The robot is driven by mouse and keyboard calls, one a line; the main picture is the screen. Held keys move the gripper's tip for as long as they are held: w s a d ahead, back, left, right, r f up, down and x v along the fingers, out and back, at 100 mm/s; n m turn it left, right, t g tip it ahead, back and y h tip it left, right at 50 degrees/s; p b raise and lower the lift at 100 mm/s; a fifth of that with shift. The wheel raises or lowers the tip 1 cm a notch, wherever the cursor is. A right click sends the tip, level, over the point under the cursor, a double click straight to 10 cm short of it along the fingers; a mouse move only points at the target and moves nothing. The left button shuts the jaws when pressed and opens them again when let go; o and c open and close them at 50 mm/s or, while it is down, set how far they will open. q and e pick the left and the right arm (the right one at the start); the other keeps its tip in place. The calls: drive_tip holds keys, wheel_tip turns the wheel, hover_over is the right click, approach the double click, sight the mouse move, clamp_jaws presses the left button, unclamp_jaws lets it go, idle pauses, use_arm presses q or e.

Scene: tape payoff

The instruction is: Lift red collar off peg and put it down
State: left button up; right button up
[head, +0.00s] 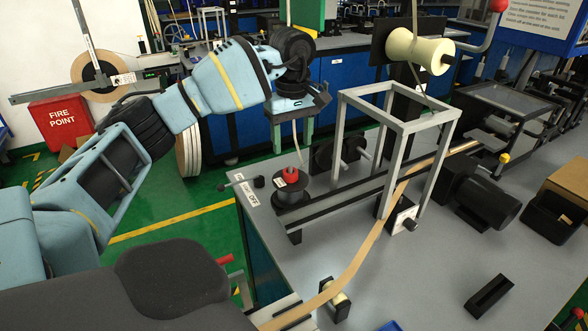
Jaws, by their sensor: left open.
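The red collar (290,175) sits on top of a dark round spool-like base (292,191) near the bench's left edge. The peg itself is hard to make out at this size. My left gripper (300,108) is open, in the air above and a little right of the collar, apart from it. A pale thin strip (298,140) shows between the gripper and the collar; I cannot tell what it belongs to. My right gripper is not in view.
A grey metal frame (345,135) stands on the bench right of the collar, with a tan tape (365,245) running through it. A black motor (487,203) and a cream roller (420,50) are further right. The bench's middle front (420,280) is mostly clear.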

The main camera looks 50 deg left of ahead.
sight(290, 167)
use_arm(q)
drive_tip(key=shift+s+d+f, duration=0.1)
drive_tip(key=shift+s+f, duration=0.05)
drive_tip(key=shift+f, duration=1.15)
drive_tip(key=shift+s+a+f, duration=0.1)
drive_tip(key=shift+s+f, duration=0.05)
drive_tip(key=shift+f, duration=1.1)
drive_tip(key=shift+s+d+f, duration=0.1)
drive_tip(key=shift+s+f, duration=0.05)
drive_tip(key=shift+f, duration=1.15)
drive_tip(key=c, duration=1.1)
drive_tip(key=shift+r, duration=5)
